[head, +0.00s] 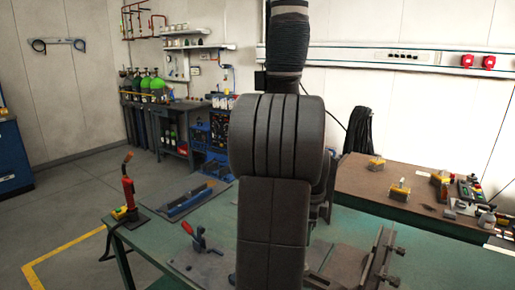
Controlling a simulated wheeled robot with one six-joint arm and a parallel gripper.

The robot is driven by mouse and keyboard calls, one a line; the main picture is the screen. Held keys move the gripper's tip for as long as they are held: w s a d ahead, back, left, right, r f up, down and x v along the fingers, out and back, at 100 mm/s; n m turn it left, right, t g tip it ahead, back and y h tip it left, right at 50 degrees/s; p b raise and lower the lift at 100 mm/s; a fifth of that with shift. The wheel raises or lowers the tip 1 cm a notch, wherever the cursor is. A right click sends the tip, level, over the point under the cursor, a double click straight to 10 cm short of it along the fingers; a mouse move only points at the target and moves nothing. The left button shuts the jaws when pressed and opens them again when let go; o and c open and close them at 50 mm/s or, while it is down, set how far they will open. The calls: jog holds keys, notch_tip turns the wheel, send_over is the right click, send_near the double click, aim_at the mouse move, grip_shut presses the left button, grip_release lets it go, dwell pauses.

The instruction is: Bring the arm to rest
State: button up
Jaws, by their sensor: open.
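My arm (275,140) stands upright in the middle of the head view, large and close to the camera. Its dark grey links cover the centre of the scene. A part of it shows behind the links at their right side. My gripper's fingers do not show; the arm's own links may hide them. I cannot see whether anything is between them.
A green welding table (150,232) lies below and around my arm. On it are a red-handled torch (128,190), a clamp (200,238) and a metal fixture (378,260). A brown bench (375,190) with yellow blocks stands behind right. Open floor lies at the left.

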notch_tip(320, 180, down, 13)
jog(key=shift+r, duration=0.15)
jog(key=shift+w+f, duration=0.1)
jog(key=shift+f, duration=0.1)
jog(key=n, duration=1.5)
jog(key=shift+n, duration=2.6)
